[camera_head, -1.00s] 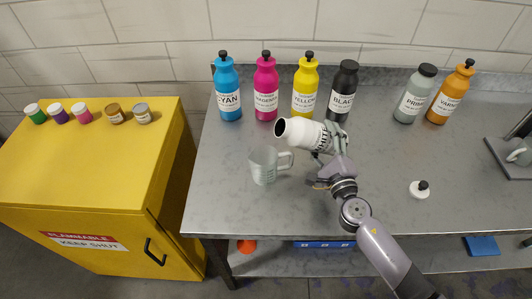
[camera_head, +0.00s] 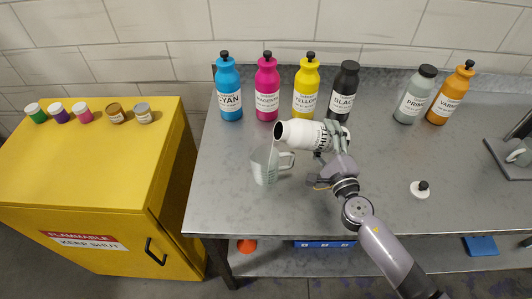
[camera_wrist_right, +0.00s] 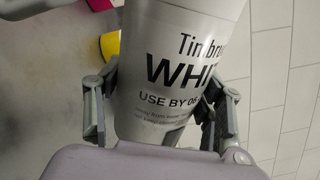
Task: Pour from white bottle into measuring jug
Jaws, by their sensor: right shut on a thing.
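The white bottle (camera_head: 302,134) is shut in my right gripper (camera_head: 337,143) and lies nearly level above the bench, its dark open mouth facing left. In the right wrist view, the fingers sit on both sides of the bottle (camera_wrist_right: 165,75), and its "WHITE" label shows. The clear measuring jug (camera_head: 264,167) stands upright on the bench, its handle to the right. The bottle's mouth is above the jug's upper right rim in the head view. A pale streak seems to run from the mouth to the jug, but I cannot be sure. My left gripper is not in view.
Cyan (camera_head: 229,88), magenta (camera_head: 266,88), yellow (camera_head: 306,88) and black (camera_head: 344,92) bottles stand behind, with primer (camera_head: 414,96) and varnish (camera_head: 450,94) bottles further right. A white disc with a black knob (camera_head: 420,190) lies at right. The bench (camera_head: 225,205) front left is clear.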

